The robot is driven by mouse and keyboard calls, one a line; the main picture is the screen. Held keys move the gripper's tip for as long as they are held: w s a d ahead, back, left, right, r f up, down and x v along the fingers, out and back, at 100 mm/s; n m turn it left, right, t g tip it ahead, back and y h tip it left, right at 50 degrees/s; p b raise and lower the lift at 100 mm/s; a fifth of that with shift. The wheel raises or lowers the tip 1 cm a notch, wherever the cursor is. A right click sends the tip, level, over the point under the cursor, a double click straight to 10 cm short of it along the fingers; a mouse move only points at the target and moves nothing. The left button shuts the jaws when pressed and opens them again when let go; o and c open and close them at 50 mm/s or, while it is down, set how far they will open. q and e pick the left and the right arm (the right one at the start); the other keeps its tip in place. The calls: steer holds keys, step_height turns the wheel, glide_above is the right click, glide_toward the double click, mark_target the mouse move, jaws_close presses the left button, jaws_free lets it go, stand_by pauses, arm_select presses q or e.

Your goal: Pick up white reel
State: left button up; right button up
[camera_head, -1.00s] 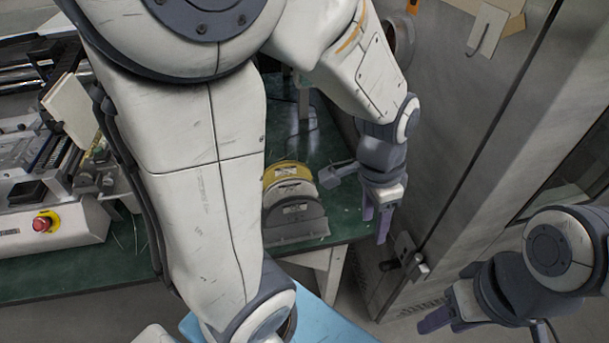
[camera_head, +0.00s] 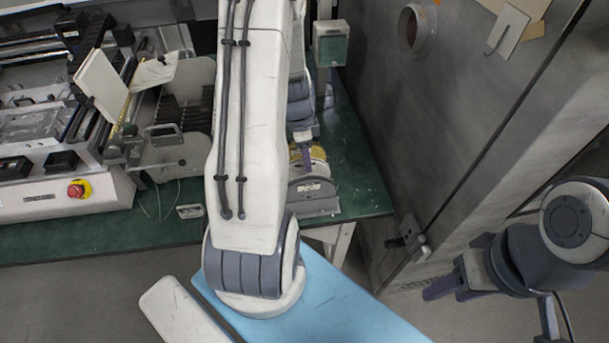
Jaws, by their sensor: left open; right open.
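The white reel (camera_head: 322,169) stands in a grey holder (camera_head: 318,207) on the green table, mostly hidden by the holder's front and by my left arm. A yellow reel (camera_head: 319,153) stands just behind it. My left gripper (camera_head: 305,160) is open and points down at the reels. One purple finger shows at their left side, and the rest is hidden behind my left arm. I cannot tell whether it touches a reel. My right gripper (camera_head: 442,290) is open and empty at the lower right, well away from the table.
The green table (camera_head: 362,190) has bare room right of the holder. A machine with a red button (camera_head: 77,190) stands at the left. A grey cabinet (camera_head: 450,130) rises close on the right. A small grey-green box on a post (camera_head: 330,45) stands behind the reels.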

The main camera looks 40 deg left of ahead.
arm_select(q)
step_height(320, 180, down, 5)
steer(key=shift+w+a+f, duration=0.15)
jaws_close()
